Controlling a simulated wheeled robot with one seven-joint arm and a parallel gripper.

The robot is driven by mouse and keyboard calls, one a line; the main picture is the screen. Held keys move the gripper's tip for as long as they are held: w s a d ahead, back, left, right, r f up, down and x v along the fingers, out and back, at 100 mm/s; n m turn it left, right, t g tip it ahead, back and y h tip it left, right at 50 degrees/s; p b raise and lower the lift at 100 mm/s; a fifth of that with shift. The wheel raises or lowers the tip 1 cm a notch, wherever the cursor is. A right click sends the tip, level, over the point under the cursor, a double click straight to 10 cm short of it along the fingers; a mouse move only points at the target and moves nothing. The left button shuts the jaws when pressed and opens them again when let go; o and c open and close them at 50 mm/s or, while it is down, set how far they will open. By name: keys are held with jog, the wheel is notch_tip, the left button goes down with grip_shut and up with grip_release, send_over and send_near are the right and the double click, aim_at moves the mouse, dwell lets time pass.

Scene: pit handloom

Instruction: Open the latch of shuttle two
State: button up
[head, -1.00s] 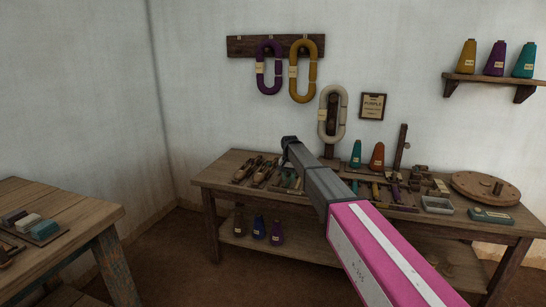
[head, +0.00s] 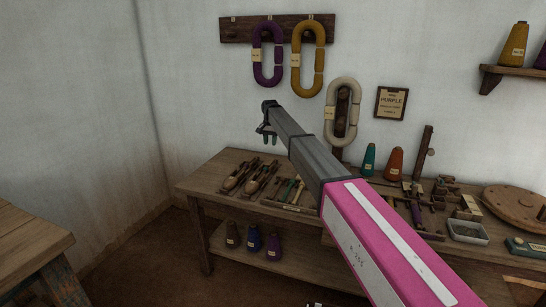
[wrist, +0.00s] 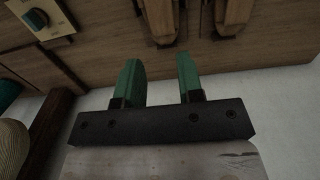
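Two brown wooden shuttles lie side by side on the left end of the bench: a left shuttle (head: 237,178) and a right shuttle (head: 262,179). I cannot read which is shuttle two, and their latches are too small to make out. In the wrist view the near ends of two shuttles show at the top edge, one (wrist: 160,20) and another (wrist: 232,16). My gripper (head: 267,138) hangs above the back of the bench, apart from the shuttles. Its green fingers (wrist: 163,85) are apart with nothing between them.
The bench (head: 196,184) also holds slim tools (head: 290,192), a teal cone (head: 369,160), an orange cone (head: 394,164) and a grey tray (head: 467,231). A white yarn hank (head: 332,120) hangs near my arm. Another table (head: 30,238) stands at left.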

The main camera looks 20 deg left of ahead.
aim_at(269, 164)
notch_tip(269, 164, down, 11)
jog(key=shift+w+a+r, duration=0.1)
jog(key=shift+w+r, duration=0.05)
grip_shut()
dwell(0.5)
